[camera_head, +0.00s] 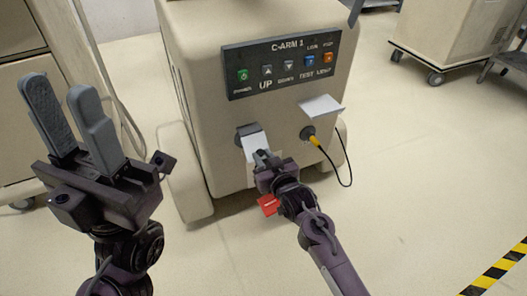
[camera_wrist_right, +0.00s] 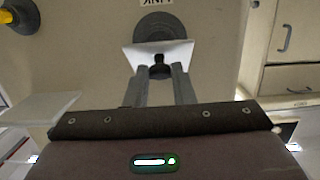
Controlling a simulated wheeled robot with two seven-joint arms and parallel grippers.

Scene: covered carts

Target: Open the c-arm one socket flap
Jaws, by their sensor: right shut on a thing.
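The cart marked C-ARM 1 (camera_head: 228,113) stands ahead, with two sockets low on its front. A white flap (camera_head: 256,148) is at the left socket; in the right wrist view the flap (camera_wrist_right: 178,54) tilts out from the wall, with the round grey socket part (camera_wrist_right: 160,26) showing beyond it. My right gripper (camera_head: 263,157) is at this flap, shut on its small black tab (camera_wrist_right: 160,69). The gripper partly hides the flap and socket in the head view. My left gripper (camera_head: 60,88) is open and empty, at the left, away from the cart.
The right socket holds a yellow plug (camera_head: 315,141) with a black cable, under a raised white flap (camera_head: 321,106). A button panel (camera_head: 285,64) is above. A red piece (camera_head: 268,205) shows beside my right wrist. Cabinets stand at left; another cart (camera_head: 440,30) at back right.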

